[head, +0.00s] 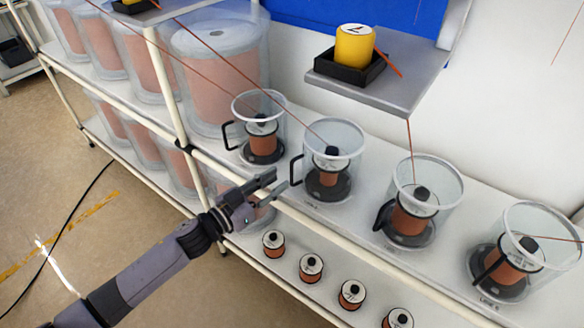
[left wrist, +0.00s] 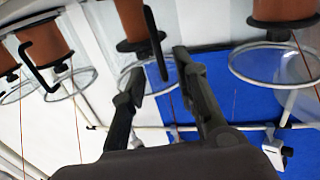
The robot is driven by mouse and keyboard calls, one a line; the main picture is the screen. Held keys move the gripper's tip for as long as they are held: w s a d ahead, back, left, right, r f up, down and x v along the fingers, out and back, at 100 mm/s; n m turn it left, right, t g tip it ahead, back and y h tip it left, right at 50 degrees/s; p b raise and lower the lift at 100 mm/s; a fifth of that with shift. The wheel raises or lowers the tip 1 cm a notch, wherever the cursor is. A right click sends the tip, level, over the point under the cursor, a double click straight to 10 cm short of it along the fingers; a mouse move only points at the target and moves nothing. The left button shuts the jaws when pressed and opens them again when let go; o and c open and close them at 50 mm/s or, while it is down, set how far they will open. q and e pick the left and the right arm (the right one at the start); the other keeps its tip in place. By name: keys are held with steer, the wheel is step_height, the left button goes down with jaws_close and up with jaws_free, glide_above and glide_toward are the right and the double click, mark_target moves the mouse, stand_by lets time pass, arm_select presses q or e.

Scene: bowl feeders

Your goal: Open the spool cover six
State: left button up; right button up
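Clear covers with black handles stand over copper spools on the upper shelf in the head view: first (head: 279,129), second (head: 354,157), third (head: 451,205) and fourth (head: 543,277) from the left. Their labels are too small to tell surely which is six. My left gripper (head: 279,180) is open and empty, just left of and slightly below the second cover's black handle (head: 295,171). In the left wrist view, a black handle (left wrist: 154,40) shows between the spread fingertips of my left gripper (left wrist: 158,62). Contact cannot be told. My right gripper is out of view.
A white rail (head: 355,231) runs along the shelf's front edge, close by my left gripper. Small spools (head: 311,267) stand on the lower shelf. Large clear drums (head: 220,75) fill the left. A grey bracket (head: 405,82) with a yellow spool (head: 354,44) overhangs the covers. Thin wires stretch above.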

mark_target(291, 172)
arm_select(q)
steer(key=x, duration=0.6)
steer(key=shift+d, duration=0.1)
steer(key=shift+c, duration=0.2)
jaws_close()
stand_by(0.5)
